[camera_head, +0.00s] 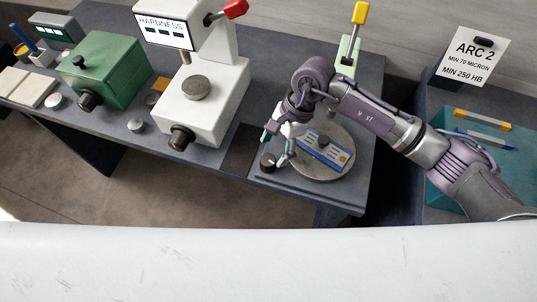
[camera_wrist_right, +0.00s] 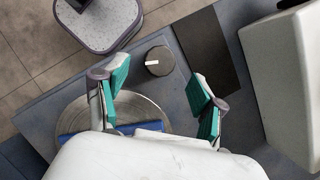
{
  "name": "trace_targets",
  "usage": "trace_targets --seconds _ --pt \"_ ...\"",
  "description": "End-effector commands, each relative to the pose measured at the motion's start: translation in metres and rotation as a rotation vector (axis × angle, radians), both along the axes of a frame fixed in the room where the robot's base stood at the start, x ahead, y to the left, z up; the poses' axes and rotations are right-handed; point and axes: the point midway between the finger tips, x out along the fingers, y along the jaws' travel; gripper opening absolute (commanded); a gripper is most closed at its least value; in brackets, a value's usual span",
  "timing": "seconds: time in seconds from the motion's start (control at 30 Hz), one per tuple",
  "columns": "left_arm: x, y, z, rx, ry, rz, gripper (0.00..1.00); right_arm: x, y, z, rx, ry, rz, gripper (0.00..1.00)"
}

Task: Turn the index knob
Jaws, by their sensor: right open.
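The index knob (camera_head: 268,160) is a small dark round knob at the front of the bench, beside the round metal plate. In the right wrist view the knob (camera_wrist_right: 159,61) shows a white mark on its top. My right gripper (camera_head: 275,147) is open, its teal-padded fingers pointing down close to the knob. In the right wrist view the gripper (camera_wrist_right: 160,78) has its fingertips spread to either side of the knob's line, with the knob a little beyond them. I see no contact. My left gripper is not in view.
A round metal plate (camera_head: 337,169) with a blue block (camera_head: 323,149) lies beside the knob. A dark mat (camera_head: 242,150) and a white hardness tester (camera_head: 214,107) stand to its left. A green machine (camera_head: 105,70) is farther left. A sign (camera_head: 474,58) stands at right.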

Motion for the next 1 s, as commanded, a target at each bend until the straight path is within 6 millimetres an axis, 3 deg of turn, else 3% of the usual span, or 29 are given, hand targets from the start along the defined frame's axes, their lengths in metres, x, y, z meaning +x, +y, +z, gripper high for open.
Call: trace_targets --seconds 0.3,0.7,1.0 --pt "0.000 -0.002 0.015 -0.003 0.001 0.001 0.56 -0.009 0.016 -0.043 0.000 0.002 -0.001 0.69" --pt "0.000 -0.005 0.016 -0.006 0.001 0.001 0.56 -0.010 0.018 -0.051 0.000 -0.001 0.000 0.69" --pt "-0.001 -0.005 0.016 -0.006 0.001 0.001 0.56 -0.010 0.018 -0.050 0.000 -0.001 0.000 0.19"
